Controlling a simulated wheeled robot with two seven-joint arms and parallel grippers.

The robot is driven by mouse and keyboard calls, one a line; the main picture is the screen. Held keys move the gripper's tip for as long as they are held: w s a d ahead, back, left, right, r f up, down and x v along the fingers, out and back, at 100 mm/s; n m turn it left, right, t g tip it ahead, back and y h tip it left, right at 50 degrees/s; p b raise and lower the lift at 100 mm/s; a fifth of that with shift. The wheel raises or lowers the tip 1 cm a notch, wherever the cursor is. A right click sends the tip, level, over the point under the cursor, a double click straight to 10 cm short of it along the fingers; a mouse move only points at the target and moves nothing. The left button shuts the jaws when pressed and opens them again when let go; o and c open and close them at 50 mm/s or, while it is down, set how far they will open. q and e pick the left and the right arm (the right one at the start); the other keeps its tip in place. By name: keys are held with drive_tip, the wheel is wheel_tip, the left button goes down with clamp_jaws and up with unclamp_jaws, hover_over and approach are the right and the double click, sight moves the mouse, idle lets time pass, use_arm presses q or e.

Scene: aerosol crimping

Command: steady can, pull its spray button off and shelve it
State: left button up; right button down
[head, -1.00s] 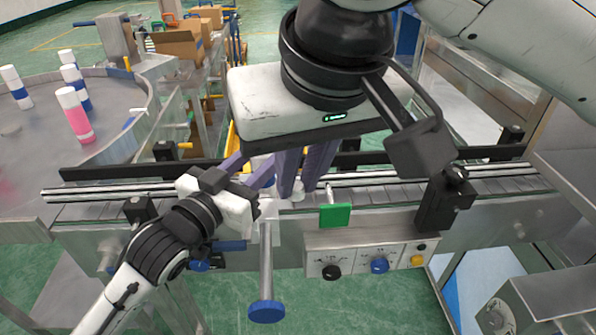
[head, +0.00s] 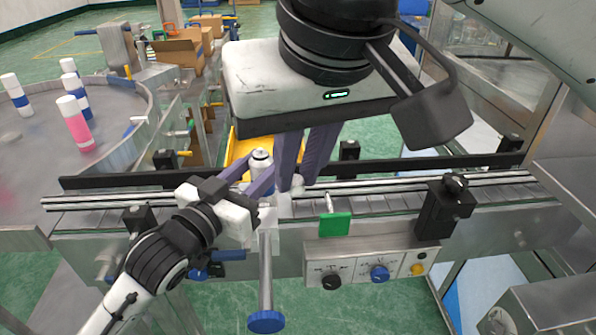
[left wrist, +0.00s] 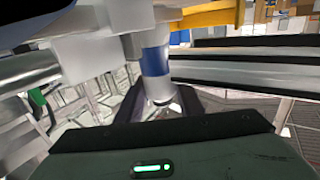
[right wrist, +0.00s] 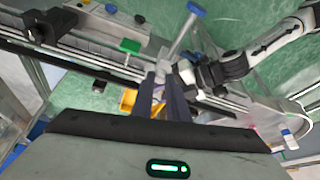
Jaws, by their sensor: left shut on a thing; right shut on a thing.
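The can (head: 261,157) stands upright at the conveyor, its pale metallic top showing in the head view. In the left wrist view the can (left wrist: 155,62) shows a blue band and stands between my left fingers. My left gripper (head: 260,178) is shut on the can from the near left side. My right gripper (head: 295,184) is to the right of the can's top, apart from it, fingers pointing down. It is shut on a small white piece, seemingly the spray button (head: 297,182), mostly hidden by the fingers. In the right wrist view its fingertips (right wrist: 159,78) are close together.
The conveyor (head: 390,200) runs across with metal guide rails (head: 110,199). A green plate (head: 335,224), a control box (head: 365,265) and a black post (head: 445,212) stand to the right. A yellow bin (head: 240,146) lies behind. A round table (head: 30,160) at left holds several cans.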

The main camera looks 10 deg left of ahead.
drive_tip(key=shift+r, duration=1.05)
use_arm(q)
drive_tip(key=o, duration=1.2)
